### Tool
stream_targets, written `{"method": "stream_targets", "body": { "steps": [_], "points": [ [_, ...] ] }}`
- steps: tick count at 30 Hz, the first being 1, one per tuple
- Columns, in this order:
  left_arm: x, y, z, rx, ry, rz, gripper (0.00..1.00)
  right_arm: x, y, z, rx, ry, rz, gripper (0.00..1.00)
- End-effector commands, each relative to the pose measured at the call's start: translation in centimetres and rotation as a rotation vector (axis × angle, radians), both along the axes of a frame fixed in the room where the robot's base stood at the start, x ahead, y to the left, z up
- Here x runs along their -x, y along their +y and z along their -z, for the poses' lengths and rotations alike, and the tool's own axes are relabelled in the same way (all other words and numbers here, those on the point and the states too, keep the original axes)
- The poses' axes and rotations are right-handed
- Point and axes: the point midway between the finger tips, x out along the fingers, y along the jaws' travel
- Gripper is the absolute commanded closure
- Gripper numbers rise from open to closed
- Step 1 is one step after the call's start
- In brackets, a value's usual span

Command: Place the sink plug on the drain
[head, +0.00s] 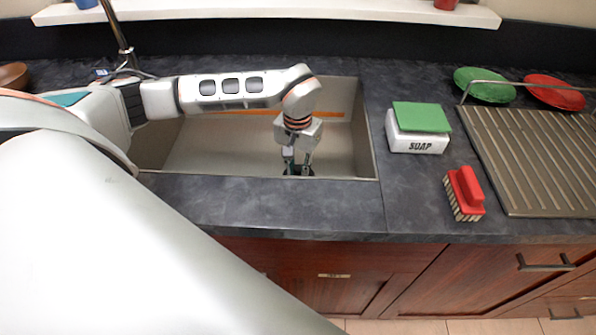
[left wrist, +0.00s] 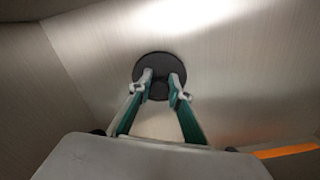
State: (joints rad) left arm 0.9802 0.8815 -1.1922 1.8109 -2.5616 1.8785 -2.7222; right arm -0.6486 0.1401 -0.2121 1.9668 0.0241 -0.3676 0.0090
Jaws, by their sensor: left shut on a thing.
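The sink (head: 225,150) is set into the dark counter, and my left arm reaches over it from the left. My left gripper (head: 298,166) points down inside the basin, near the front wall. In the left wrist view, my left gripper (left wrist: 160,84) is shut on the knob of the sink plug, a dark round disc (left wrist: 153,60). The plug lies against or just above the bare metal of the basin; I cannot tell which. The drain does not show; I cannot tell whether the plug covers it. My right gripper is not in view.
A soap dish (head: 418,142) with a green sponge (head: 421,117) and a red brush (head: 466,190) stand right of the sink. A drying rack (head: 540,160) with green and red plates is farther right. The faucet (head: 118,35) rises behind the sink. An orange strip (head: 250,113) shows in the basin.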

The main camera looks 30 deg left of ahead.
Motion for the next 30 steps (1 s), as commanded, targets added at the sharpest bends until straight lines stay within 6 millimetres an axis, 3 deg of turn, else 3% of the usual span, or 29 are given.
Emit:
{"method": "stream_targets", "body": {
  "steps": [13,14,15,26,30],
  "points": [
    [0.0,0.0,1.0,0.000,-0.001,0.000,1.00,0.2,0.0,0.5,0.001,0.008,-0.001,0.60],
    [0.0,0.0,1.0,0.000,-0.001,0.000,0.74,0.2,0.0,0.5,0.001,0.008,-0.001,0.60],
    [0.0,0.0,1.0,0.000,-0.001,0.000,0.65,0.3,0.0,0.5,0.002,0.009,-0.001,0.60],
    [0.0,0.0,0.8,-0.001,0.000,-0.001,0.65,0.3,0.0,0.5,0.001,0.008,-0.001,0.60],
    [-0.2,0.0,-0.6,-0.001,-0.005,0.001,0.65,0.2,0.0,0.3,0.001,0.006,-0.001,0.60]
  ]
}}
